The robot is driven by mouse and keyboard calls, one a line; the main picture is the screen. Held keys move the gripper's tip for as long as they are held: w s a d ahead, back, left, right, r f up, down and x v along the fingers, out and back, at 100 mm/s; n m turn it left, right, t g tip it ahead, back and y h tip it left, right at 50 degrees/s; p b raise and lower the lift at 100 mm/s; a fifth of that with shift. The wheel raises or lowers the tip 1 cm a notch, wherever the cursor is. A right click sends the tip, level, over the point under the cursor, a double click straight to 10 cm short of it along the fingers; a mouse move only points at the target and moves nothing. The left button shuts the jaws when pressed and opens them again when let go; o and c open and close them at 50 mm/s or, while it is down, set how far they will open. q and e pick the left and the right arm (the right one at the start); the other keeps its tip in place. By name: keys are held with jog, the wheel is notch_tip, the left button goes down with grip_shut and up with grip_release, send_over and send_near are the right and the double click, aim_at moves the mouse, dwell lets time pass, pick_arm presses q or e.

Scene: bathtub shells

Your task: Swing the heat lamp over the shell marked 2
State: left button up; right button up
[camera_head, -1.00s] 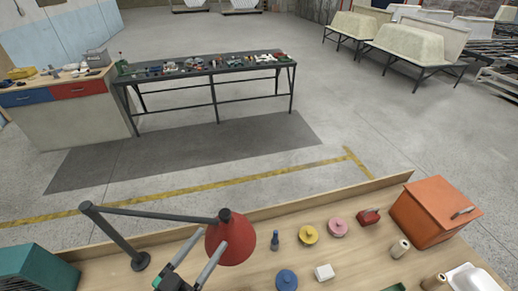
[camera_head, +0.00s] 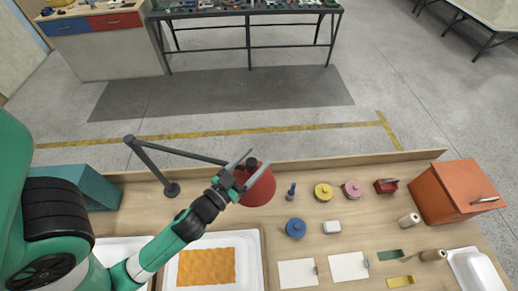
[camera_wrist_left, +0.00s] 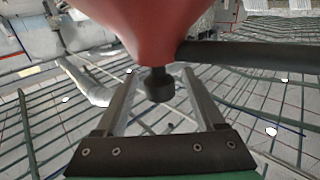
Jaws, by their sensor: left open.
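The heat lamp has a red shade (camera_head: 262,190) on a dark jointed arm (camera_head: 180,152), with its base at the back left of the bench. My left gripper (camera_head: 259,159) is open at the top of the shade. In the left wrist view, the dark knob (camera_wrist_left: 158,85) of the red shade (camera_wrist_left: 145,25) shows between the open fingers (camera_wrist_left: 160,92); I see no grip on it. A white shell (camera_head: 213,237) with an orange sheet lies at the front, below the lamp. Another white shell (camera_head: 120,247) is partly hidden by my left arm. No number marks are readable.
A teal box (camera_head: 88,186) stands at the left and an orange box (camera_head: 456,192) at the right. Blue, yellow and pink discs, white cards (camera_head: 348,266) and spools lie right of the lamp. A raised back edge (camera_head: 340,160) bounds the bench.

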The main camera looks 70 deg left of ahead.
pick_arm(q)
jog(key=shift+x, duration=1.2)
grip_shut()
dwell(0.5)
